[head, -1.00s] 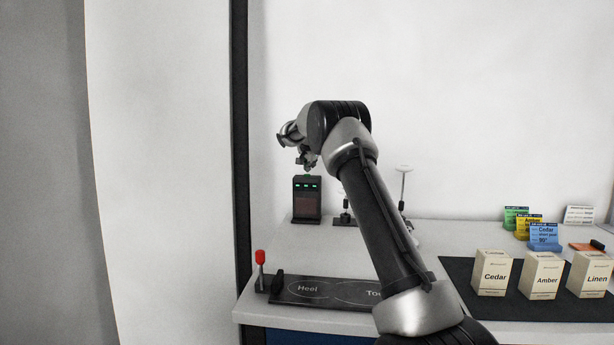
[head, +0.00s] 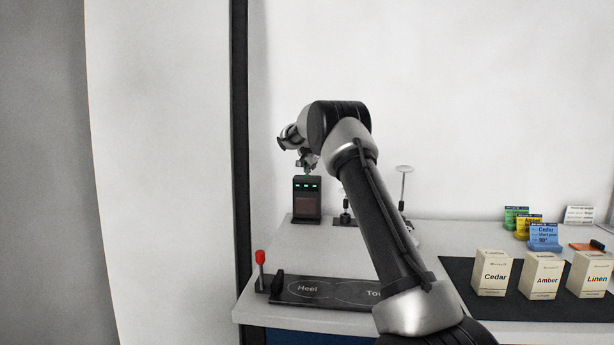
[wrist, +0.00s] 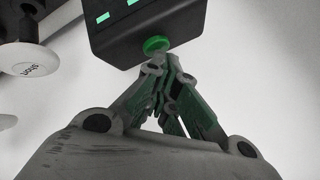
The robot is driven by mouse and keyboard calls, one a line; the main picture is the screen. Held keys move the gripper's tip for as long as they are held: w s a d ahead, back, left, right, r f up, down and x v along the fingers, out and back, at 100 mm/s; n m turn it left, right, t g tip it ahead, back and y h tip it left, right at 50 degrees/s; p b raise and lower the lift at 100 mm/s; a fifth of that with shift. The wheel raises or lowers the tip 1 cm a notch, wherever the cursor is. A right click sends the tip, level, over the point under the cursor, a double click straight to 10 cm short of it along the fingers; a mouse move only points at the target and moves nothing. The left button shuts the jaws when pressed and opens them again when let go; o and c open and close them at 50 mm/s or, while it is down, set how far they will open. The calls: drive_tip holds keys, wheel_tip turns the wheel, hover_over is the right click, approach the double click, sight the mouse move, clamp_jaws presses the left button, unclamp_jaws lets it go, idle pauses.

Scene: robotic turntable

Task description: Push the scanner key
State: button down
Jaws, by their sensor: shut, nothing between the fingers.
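The scanner (head: 307,205) is a dark upright box at the back left of the table, with green lights near its top. In the wrist view the scanner (wrist: 150,25) fills the top, and its round green key (wrist: 157,44) stands out from its edge. My gripper (head: 308,172) is just above the scanner's top, pointing down. In the wrist view my gripper (wrist: 160,62) is shut and empty, its fingertips right at the green key. I cannot tell whether they touch it. The key is not clear in the head view.
A white disc on a thin post (head: 404,169) stands right of the scanner, partly behind my arm. A red-topped post (head: 260,257) and a dark panel marked Heel (head: 308,302) are in front. Cedar, Amber and Linen boxes (head: 543,275) stand on a dark mat at right.

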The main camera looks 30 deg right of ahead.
idle(0.3)
drive_tip(key=shift+r, duration=0.45)
wheel_tip(320, 180, up, 5)
drive_tip(key=shift+r, duration=0.5)
idle(0.4)
